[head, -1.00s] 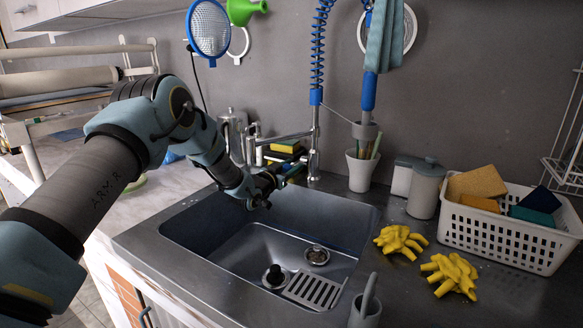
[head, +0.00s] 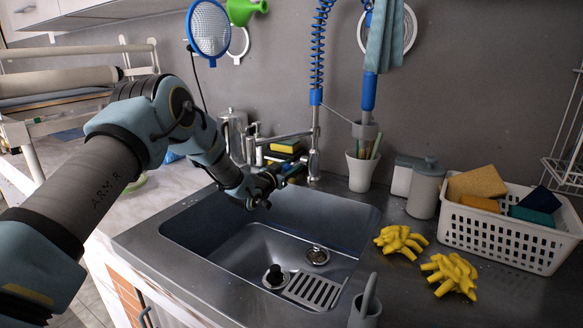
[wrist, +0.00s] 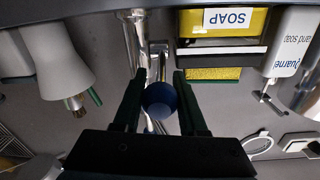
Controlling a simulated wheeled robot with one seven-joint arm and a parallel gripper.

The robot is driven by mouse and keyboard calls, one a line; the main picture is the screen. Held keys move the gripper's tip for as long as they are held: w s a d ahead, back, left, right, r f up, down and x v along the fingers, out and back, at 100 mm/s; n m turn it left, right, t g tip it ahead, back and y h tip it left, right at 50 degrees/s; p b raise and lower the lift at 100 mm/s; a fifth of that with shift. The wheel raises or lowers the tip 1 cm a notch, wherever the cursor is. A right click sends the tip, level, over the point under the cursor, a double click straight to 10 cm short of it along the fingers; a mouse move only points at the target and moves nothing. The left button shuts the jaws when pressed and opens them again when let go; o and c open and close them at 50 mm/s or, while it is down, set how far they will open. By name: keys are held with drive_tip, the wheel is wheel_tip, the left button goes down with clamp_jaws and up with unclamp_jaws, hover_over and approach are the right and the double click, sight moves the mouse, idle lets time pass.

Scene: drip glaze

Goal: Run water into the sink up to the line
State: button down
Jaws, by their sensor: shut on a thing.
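The steel sink (head: 215,245) is sunk in the counter, and no water shows in its basin. A black plug (head: 273,273) stands at the basin floor beside a round drain fitting (head: 317,256). The steel tap (head: 314,150) rises behind the basin, with a blue hose above. My gripper (head: 277,174) is at the tap's base, behind the sink. In the wrist view my gripper (wrist: 160,80) has its dark fingers either side of a round blue knob (wrist: 160,100), shut on it. I cannot make out a fill line in the basin.
A grey holder (head: 364,311) is at the front edge.

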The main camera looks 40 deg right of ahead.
drive_tip(key=shift+d+r+g+y+b, duration=0.15)
drive_tip(key=shift+r+g+y+b, duration=0.15)
drive_tip(key=shift+r+y, duration=0.35)
drive_tip(key=shift+w+d+r+b, duration=0.1)
drive_tip(key=shift+d+r+b, duration=0.3)
drive_tip(key=shift+r+b, duration=0.5)
drive_tip(key=shift+w+d+r+b, duration=0.1)
drive_tip(key=shift+d+r+b, duration=0.25)
drive_tip(key=shift+r+b, duration=0.45)
drive_tip(key=shift+f, duration=0.1)
drive_tip(key=shift+c, duration=2.3)
unclamp_jaws()
drive_tip(key=shift+f, duration=0.1)
drive_tip(key=shift+a+f, duration=0.1)
drive_tip(key=shift+a, duration=0.05)
